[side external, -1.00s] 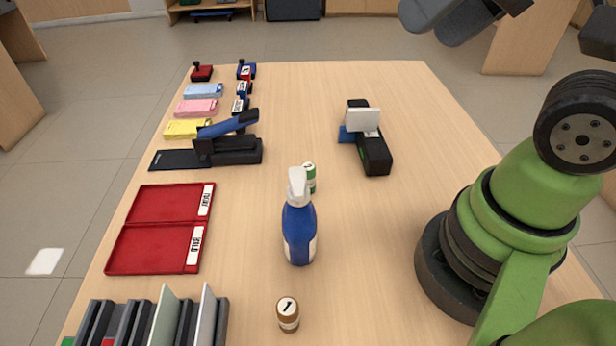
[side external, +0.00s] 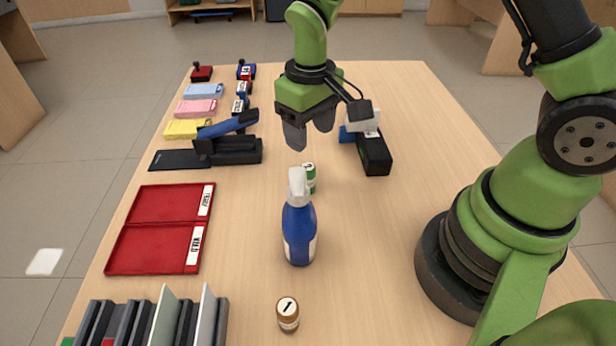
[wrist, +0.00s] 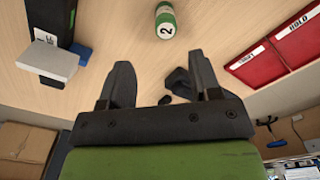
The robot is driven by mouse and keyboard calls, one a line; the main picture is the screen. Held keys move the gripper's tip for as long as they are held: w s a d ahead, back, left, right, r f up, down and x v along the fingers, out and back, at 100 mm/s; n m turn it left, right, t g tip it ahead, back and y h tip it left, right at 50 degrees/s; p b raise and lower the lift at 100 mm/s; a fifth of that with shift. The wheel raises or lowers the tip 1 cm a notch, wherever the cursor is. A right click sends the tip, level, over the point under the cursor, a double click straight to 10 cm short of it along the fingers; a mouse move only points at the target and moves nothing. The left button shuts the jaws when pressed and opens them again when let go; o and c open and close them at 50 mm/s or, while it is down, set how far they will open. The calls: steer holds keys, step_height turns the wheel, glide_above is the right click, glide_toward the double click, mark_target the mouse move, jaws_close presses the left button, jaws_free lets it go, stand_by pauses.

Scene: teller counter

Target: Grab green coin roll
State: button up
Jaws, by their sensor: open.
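The green coin roll (side external: 310,178) stands on the counter in the side view, just behind the spray bottle, whose white nozzle hides part of it. In the wrist view the green coin roll (wrist: 165,21) shows near the top centre, with a white band marked 2. My gripper (side external: 309,138) is open and empty, above and behind the roll in the side view. In the wrist view my gripper (wrist: 161,82) has its two fingers spread, and the roll is beyond them, not between them.
The blue spray bottle (side external: 299,232) stands close in front of the roll. A brown coin roll (side external: 288,314) is nearer the camera. A black device with a white head (side external: 362,119) is to the right. A stapler (side external: 228,150) and red trays (side external: 127,249) are left.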

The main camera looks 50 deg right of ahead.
mark_target(308, 167)
step_height(308, 167, down, 5)
steer(key=shift+r, duration=0.2)
steer(key=shift+s+a+f, duration=0.1)
steer(key=shift+a+f, duration=0.05)
steer(key=shift+f, duration=0.75)
steer(key=shift+s+a+f, duration=0.1)
steer(key=shift+a+f, duration=0.05)
steer(key=shift+f, duration=0.75)
steer(key=shift+a+f, duration=0.15)
steer(key=shift+f, duration=0.75)
jaws_close()
steer(key=shift+r, duration=0.1)
